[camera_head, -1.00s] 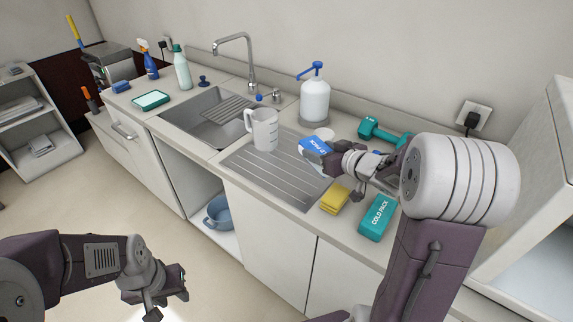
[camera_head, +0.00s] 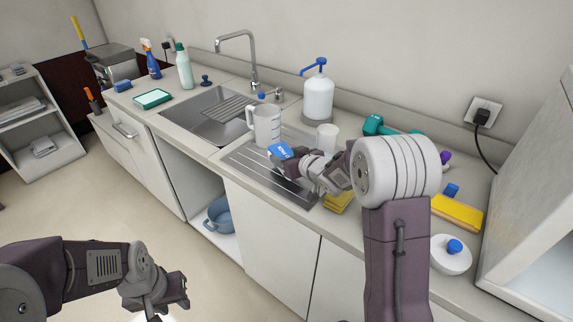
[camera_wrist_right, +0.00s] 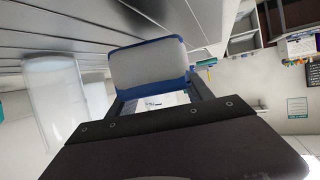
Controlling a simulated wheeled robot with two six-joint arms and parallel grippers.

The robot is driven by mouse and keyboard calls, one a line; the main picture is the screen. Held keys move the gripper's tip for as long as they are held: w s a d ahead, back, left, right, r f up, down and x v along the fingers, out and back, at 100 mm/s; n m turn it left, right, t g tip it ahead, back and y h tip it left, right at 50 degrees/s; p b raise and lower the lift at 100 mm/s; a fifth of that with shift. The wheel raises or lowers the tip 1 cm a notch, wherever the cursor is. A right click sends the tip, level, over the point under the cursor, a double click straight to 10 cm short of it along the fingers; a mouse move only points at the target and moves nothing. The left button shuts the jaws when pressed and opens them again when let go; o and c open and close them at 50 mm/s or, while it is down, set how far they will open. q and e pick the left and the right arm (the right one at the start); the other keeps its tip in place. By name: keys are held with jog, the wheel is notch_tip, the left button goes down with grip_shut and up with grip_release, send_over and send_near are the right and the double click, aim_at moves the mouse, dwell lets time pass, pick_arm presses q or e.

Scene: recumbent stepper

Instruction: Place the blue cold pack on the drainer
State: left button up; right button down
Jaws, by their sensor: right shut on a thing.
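The blue cold pack (camera_head: 279,151) is in my right gripper (camera_head: 288,162), above the grooved metal drainer (camera_head: 245,165) and close beside the measuring jug (camera_head: 267,128). The right wrist view shows the pack (camera_wrist_right: 148,66) as a pale face with blue edges between the fingers. The grooved drainer (camera_wrist_right: 120,22) fills the top of that view. I cannot tell whether the pack touches the drainer. My left gripper (camera_head: 168,304) is empty, low at the left, away from the counter, with its fingers apart.
A white cup (camera_head: 327,137) and a pump bottle (camera_head: 318,98) stand behind my right gripper. A yellow cloth (camera_head: 338,202) lies at the drainer's right end. A teal dumbbell (camera_head: 373,125) is at the back. The sink (camera_head: 215,122) lies left of the jug. The drainer's front-left part is clear.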

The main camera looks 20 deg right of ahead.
notch_tip(320, 180, down, 3)
jog(key=shift+w+r, duration=0.1)
jog(key=shift+c, duration=2.1)
grip_release()
jog(key=shift+b, duration=0.3)
